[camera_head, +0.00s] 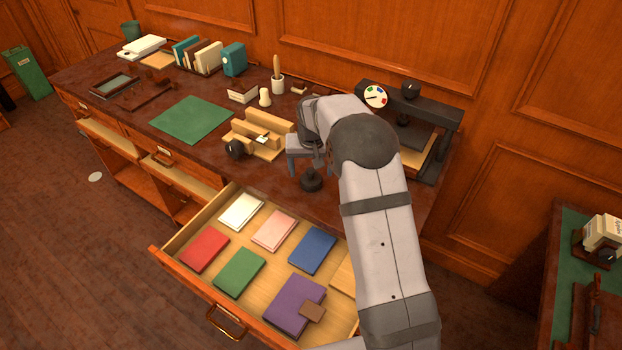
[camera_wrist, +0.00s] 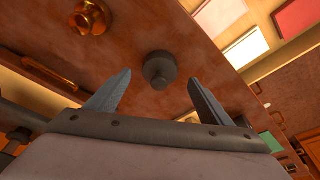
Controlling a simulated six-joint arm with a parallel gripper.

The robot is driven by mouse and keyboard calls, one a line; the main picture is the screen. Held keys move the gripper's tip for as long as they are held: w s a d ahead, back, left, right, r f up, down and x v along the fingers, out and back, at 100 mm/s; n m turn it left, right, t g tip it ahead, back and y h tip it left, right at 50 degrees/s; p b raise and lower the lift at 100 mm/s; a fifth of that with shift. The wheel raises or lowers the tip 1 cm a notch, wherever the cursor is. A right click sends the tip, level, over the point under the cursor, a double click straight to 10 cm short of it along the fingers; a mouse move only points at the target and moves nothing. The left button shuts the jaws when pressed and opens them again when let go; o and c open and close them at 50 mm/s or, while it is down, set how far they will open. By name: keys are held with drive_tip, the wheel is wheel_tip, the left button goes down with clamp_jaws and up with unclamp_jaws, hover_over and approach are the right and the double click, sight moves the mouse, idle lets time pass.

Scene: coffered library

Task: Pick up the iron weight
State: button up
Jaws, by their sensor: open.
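The iron weight (camera_head: 311,181) is a small dark, round piece with a knob on top. It stands upright on the brown desk top, near the front edge behind the open drawer. In the wrist view the weight (camera_wrist: 159,70) shows between and just beyond the fingertips, with clear space to either finger. My gripper (camera_head: 305,172) is open and empty, above and close to the weight in the head view. In the wrist view my gripper (camera_wrist: 159,77) has its two fingers spread. The exact height gap cannot be told.
An open drawer (camera_head: 172,240) with several coloured books lies in front. A wooden fixture (camera_head: 262,131) stands left of my gripper, a dark press (camera_head: 432,113) to the right. A brass object (camera_wrist: 89,17) shows in the wrist view. A green mat (camera_head: 190,119) lies farther left.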

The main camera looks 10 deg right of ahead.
sight(311, 170)
drive_tip(key=shift+w+p+x, duration=0.2)
drive_tip(key=shift+p+x, duration=1.2)
drive_tip(key=shift+x, duration=1.25)
drive_tip(key=shift+r, duration=0.1)
drive_tip(key=shift+c, duration=0.3)
drive_tip(key=c, duration=1.5)
drive_tip(key=shift+w+r, duration=0.1)
drive_tip(key=shift+w, duration=0.05)
clamp_jaws()
drive_tip(key=shift+r+b, duration=1.65)
drive_tip(key=shift+r, duration=3.4)
